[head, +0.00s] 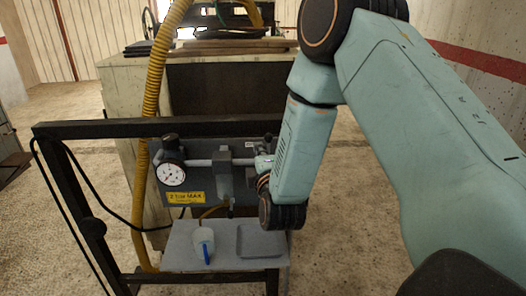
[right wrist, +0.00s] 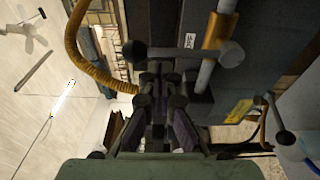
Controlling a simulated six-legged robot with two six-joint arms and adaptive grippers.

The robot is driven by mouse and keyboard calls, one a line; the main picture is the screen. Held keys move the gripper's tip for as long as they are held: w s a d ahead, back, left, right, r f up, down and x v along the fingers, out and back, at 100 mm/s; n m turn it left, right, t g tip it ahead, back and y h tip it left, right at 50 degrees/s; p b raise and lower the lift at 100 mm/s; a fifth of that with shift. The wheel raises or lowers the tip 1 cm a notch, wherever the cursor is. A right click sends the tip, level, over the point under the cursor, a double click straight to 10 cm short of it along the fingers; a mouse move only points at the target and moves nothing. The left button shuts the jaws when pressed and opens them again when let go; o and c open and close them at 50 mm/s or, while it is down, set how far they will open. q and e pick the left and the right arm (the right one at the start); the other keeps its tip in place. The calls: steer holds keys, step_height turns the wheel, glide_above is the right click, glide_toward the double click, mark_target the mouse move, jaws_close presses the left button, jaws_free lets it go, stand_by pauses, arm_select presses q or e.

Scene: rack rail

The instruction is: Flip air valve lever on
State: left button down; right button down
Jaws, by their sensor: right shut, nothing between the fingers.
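The air valve lever (right wrist: 185,52) is a dark bar with rounded ends in the right wrist view. It lies across the grey pipe (right wrist: 207,75), by a brass-coloured valve body (right wrist: 218,30). My right gripper (right wrist: 156,70) is shut and empty, its fingertips just below the lever's left half in that view; I cannot tell whether they touch it. In the head view my right forearm and wrist hide the gripper and most of the valve, at the right end of the grey panel (head: 205,188). My left gripper is not in view.
The panel carries a round gauge (head: 171,173) and a yellow label (head: 186,197). Below, a shelf (head: 180,255) holds a scoop-like thing with a blue handle (head: 205,245) and a grey tray (head: 260,241). A yellow hose (head: 153,90) hangs at left. A dark frame rail (head: 100,129) crosses above.

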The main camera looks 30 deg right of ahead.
steer(key=shift+s+d, duration=0.25)
steer(key=shift+s, duration=0.05)
steer(key=shift+w, duration=0.1)
stand_by(0.4)
